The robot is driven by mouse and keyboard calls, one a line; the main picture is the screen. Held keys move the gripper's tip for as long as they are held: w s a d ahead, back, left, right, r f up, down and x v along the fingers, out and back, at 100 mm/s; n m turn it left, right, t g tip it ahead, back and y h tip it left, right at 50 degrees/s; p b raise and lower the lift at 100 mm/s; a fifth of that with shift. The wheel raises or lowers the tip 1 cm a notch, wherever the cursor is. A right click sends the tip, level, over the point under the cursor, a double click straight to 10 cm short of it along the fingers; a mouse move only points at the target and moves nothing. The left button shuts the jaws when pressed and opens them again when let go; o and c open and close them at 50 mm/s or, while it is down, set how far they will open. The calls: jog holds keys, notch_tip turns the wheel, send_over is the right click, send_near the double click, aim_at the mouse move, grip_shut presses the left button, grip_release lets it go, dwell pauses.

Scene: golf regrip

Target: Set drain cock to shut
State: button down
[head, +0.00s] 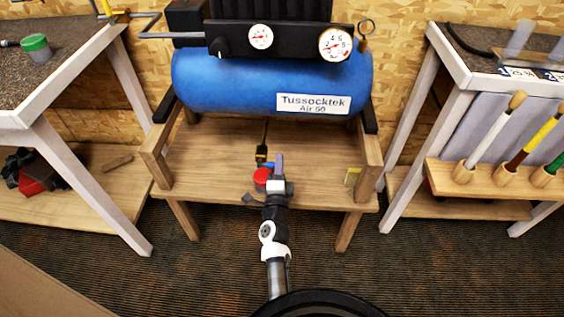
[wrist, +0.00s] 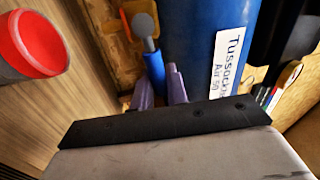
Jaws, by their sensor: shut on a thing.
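The drain cock hangs below the blue compressor tank (head: 275,85). In the wrist view its grey round-ended part (wrist: 142,24) and blue lever (wrist: 155,70) show beside the tank (wrist: 195,40). My gripper (head: 279,160) is under the front of the tank, above the wooden stand's shelf. Its purple fingers (wrist: 160,88) are close together around the blue lever, shut on it. The fingers and my wrist hide the lever's near end. I cannot tell from the lever's angle whether the cock is open or shut.
A red-lidded jar (head: 262,177) stands on the stand's shelf (head: 215,160) just left of my gripper; its lid (wrist: 38,42) is large in the wrist view. Workbenches stand left and right. A wooden rack (head: 490,182) with several golf clubs' grips is at right.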

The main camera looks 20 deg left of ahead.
jog(key=shift+w+f+m, duration=0.1)
jog(key=shift+m, duration=0.4)
jog(key=c, duration=1.5)
grip_release()
jog(key=shift+f, duration=0.1)
jog(key=shift+o, duration=0.2)
jog(key=shift+f, duration=0.1)
